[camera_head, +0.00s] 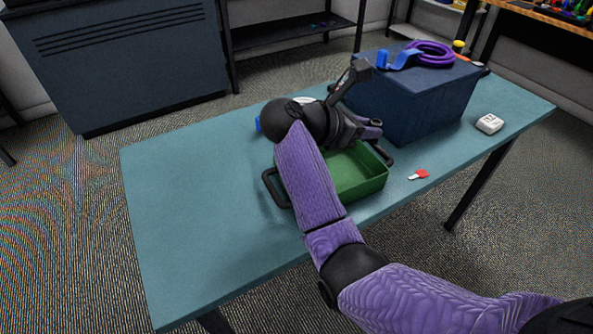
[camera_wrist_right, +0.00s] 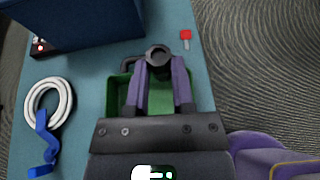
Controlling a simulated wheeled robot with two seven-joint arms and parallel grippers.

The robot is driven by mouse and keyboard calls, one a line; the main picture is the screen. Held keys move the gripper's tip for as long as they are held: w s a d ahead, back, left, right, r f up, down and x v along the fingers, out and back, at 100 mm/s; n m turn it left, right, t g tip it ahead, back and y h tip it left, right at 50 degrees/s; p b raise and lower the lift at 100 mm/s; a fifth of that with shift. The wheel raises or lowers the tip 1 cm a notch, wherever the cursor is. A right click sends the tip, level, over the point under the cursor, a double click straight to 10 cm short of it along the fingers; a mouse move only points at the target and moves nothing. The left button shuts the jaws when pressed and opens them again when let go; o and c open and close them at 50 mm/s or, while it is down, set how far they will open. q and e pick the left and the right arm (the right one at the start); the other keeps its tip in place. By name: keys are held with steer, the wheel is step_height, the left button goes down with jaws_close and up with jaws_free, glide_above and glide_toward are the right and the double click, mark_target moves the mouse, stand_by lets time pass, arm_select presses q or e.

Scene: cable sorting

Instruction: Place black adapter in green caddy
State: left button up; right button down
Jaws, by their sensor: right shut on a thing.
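The green caddy (camera_head: 372,184) sits on the teal table, with dark handles at its ends. Its wall also shows in the right wrist view (camera_wrist_right: 116,97). My right gripper (camera_head: 367,130) is over the caddy's far part, beside the blue box. In the right wrist view its purple fingers (camera_wrist_right: 160,66) are shut on a dark, round-ended piece, which looks like the black adapter (camera_wrist_right: 158,54). The piece is over the caddy's edge near a handle; its height above the caddy is hard to tell. In the head view my wrist mostly hides it. My left gripper is not in view.
A dark blue box (camera_head: 425,105) stands close behind the caddy, with a purple cable coil (camera_head: 432,52) on top. A white cable coil (camera_wrist_right: 66,98) with a blue strap lies nearby. A red-and-white piece (camera_head: 419,175) and white adapter (camera_head: 489,123) lie rightward. The table's left is clear.

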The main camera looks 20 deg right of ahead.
step_height(320, 180, down, 10)
steer(key=b, duration=0.4)
steer(key=shift+r, duration=0.2)
steer(key=shift+f, duration=0.3)
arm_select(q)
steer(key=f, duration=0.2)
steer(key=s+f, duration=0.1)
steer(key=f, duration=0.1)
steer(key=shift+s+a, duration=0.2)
arm_select(e)
steer(key=shift+r, duration=0.15)
steer(key=shift+f, duration=0.2)
steer(key=shift+c, duration=2.4)
jaws_free()
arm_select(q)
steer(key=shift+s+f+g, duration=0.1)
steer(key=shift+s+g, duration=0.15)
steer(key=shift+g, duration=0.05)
